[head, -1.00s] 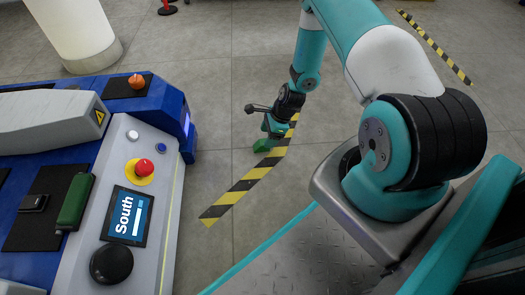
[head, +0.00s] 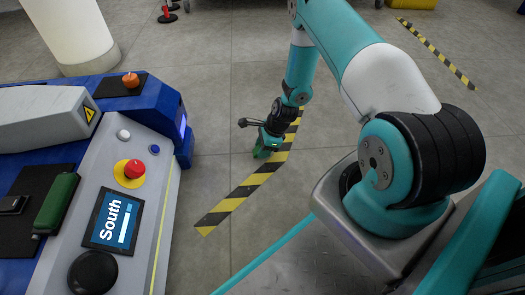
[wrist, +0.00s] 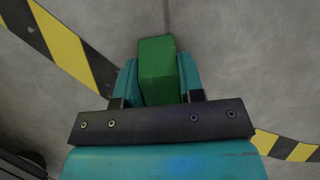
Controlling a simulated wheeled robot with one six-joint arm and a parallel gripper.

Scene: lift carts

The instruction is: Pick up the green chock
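The green chock (wrist: 157,72) stands between the two teal fingers of my gripper (wrist: 159,84) in the wrist view. A finger lies close along each side of it, and I cannot tell whether they press on it. In the head view my gripper (head: 266,148) points down at the floor. A small part of the green chock (head: 263,153) shows at its tip, seemingly on the floor beside the striped tape; the rest is hidden by the gripper.
Black-and-yellow floor tape (head: 243,191) runs past the chock. A blue and grey cart (head: 139,190) with a red button and a "South" screen stands at the left. A white pillar (head: 72,32) stands behind it. Grey floor around the gripper is clear.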

